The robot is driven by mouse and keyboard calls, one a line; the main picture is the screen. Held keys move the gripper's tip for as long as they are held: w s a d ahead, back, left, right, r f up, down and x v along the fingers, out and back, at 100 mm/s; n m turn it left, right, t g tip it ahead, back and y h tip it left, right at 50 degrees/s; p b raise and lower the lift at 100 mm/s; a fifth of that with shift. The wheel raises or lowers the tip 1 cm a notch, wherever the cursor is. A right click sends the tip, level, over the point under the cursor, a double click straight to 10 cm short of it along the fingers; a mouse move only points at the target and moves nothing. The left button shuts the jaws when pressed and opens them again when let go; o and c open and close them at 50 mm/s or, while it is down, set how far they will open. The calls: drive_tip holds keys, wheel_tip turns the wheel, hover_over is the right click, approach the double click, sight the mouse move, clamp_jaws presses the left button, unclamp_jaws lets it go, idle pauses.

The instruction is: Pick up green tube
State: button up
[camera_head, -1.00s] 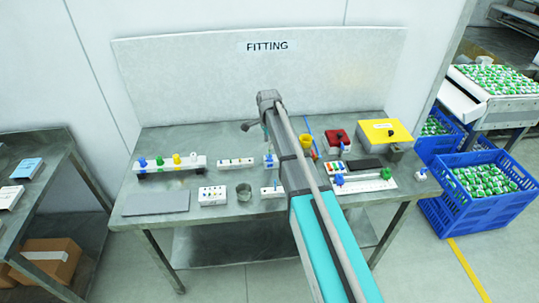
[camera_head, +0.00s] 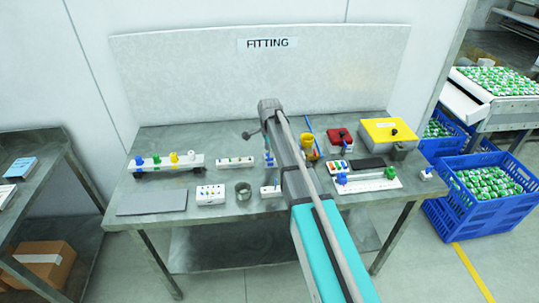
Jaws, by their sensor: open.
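My gripper (camera_head: 251,134) is small in view at the far end of my arm, above the middle of the table (camera_head: 150,223). It looks open and holds nothing that I can see. A white rack (camera_head: 193,165) farther left holds blue, green, yellow and white pieces, with the green piece (camera_head: 156,160) second from left. Another green piece (camera_head: 390,173) stands on a white plate (camera_head: 365,186) at the right. My arm hides part of the table's middle.
A white block with dark holes (camera_head: 210,194), a grey cup (camera_head: 243,191) and a grey mat (camera_head: 152,202) lie in front. A yellow cup (camera_head: 307,143), a red box (camera_head: 340,139) and a yellow-lidded box (camera_head: 388,130) stand at the back right. A back panel (camera_head: 180,75) closes the rear.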

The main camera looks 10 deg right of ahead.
idle(0.4)
clamp_jaws()
